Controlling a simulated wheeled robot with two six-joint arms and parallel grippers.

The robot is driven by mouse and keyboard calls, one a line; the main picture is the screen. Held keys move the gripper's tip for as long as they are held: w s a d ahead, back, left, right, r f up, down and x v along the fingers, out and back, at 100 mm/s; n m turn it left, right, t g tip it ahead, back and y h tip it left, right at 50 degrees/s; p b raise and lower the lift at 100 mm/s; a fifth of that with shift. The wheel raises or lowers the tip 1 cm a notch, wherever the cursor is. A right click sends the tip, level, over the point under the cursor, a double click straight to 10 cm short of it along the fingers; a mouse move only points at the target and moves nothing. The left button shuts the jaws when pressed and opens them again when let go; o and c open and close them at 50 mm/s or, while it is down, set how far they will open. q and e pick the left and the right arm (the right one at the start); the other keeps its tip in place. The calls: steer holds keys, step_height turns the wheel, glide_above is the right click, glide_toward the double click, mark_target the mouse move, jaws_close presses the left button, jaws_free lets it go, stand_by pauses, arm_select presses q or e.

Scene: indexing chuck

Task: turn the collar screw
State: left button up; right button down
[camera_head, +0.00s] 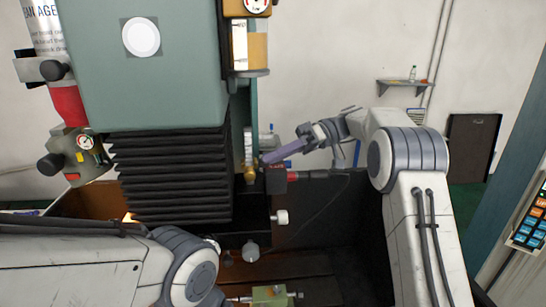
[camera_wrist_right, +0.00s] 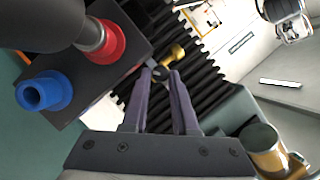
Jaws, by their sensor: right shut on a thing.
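My right gripper (camera_head: 268,157) reaches in from the right to the front of the machine. In the right wrist view its two purple fingers (camera_wrist_right: 161,74) close at the tips on a small dark part, seemingly the collar screw, mostly hidden between them. A brass knob (camera_wrist_right: 174,53) stands just beyond the fingertips; I cannot tell if it joins the held part. A dark block (camera_wrist_right: 105,67) with a red collar (camera_wrist_right: 109,40) and a blue socket (camera_wrist_right: 44,92) sits left of the fingers. My left arm comes in at lower left, but its gripper does not show.
Black bellows (camera_head: 170,180) hang below the green machine head (camera_head: 150,80). A brass-ended sight glass (camera_head: 249,155) stands close to the right fingertips. A green block (camera_head: 270,296) lies at the bottom. A wall shelf (camera_head: 405,83) is far off at the right.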

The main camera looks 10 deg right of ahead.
steer(key=c, duration=0.7)
jaws_free()
steer(key=shift+f, duration=0.1)
